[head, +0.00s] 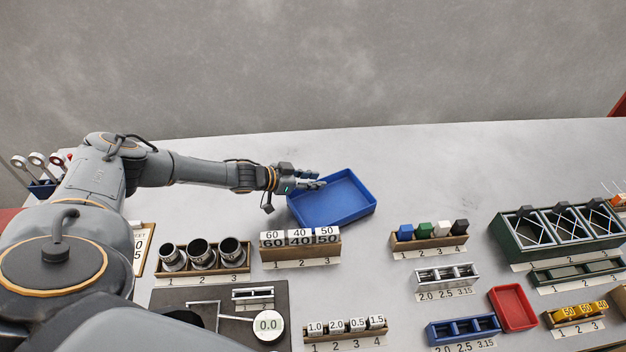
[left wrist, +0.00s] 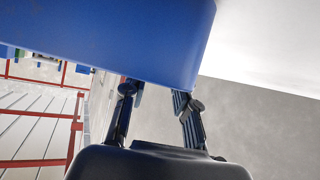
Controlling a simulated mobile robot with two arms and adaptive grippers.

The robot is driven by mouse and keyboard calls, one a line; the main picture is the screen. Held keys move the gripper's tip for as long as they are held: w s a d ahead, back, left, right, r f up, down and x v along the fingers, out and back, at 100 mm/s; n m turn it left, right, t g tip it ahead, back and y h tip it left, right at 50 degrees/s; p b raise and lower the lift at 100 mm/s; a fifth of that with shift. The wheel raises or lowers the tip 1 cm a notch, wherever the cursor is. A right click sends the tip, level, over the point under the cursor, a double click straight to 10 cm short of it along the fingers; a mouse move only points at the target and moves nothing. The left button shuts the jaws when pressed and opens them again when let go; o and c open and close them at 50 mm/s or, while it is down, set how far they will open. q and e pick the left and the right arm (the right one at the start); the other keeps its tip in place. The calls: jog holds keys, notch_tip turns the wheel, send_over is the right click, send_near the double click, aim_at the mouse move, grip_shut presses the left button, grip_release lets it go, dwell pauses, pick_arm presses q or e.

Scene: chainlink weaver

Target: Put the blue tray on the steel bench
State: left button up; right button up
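The blue tray (head: 345,203) is at the back of the pale grey bench (head: 440,150), turned at an angle, and looks empty. My left gripper (head: 318,182) is at the tray's back left corner, with its fingers overlapping the rim. In the left wrist view the blue tray (left wrist: 130,40) fills the top and hides the fingertips of my left gripper (left wrist: 158,105). The visible finger parts lean toward each other with a gap between them. I cannot tell whether they are closed on the rim. My right gripper is not in view.
A rack with white numbered blocks (head: 300,242) stands close in front of the tray. A rack of metal cups (head: 203,255) is to its left. Colored cubes (head: 430,230), a red tray (head: 513,308) and a green divided crate (head: 505,240) are to the right. The back right bench is clear.

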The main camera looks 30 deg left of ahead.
pick_arm(q)
jog(key=shift+r, duration=0.2)
jog(key=shift+s+a, duration=0.2)
jog(key=v, duration=1.1)
jog(key=shift+s+b, duration=0.2)
jog(key=shift+b, duration=0.2)
jog(key=shift+a+r, duration=0.1)
